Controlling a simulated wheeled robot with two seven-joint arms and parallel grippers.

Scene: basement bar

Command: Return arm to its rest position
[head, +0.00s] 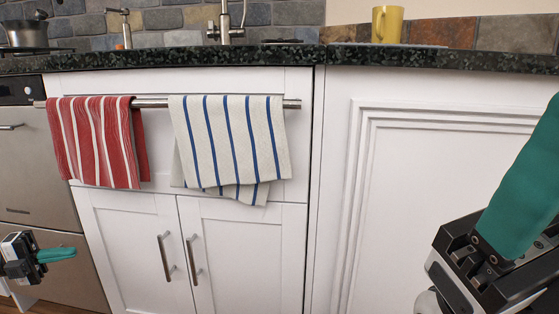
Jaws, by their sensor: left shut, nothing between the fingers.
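My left gripper (66,253) is at the lower left edge of the head view, its teal fingers closed together and pointing right. It holds nothing and hangs in front of the steel appliance and the lower cabinet. My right gripper (528,185) is large and close at the right edge, its teal finger part pointing up. The frame's edge cuts it off, so I cannot tell whether it is open or shut. Most of both arms is out of view.
A dark counter (270,56) runs across the top, with a yellow mug (387,24) on it. A red striped towel (95,140) and a blue-striped white towel (230,140) hang on a rail on the white cabinet (130,240). A pan (26,34) sits at the upper left.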

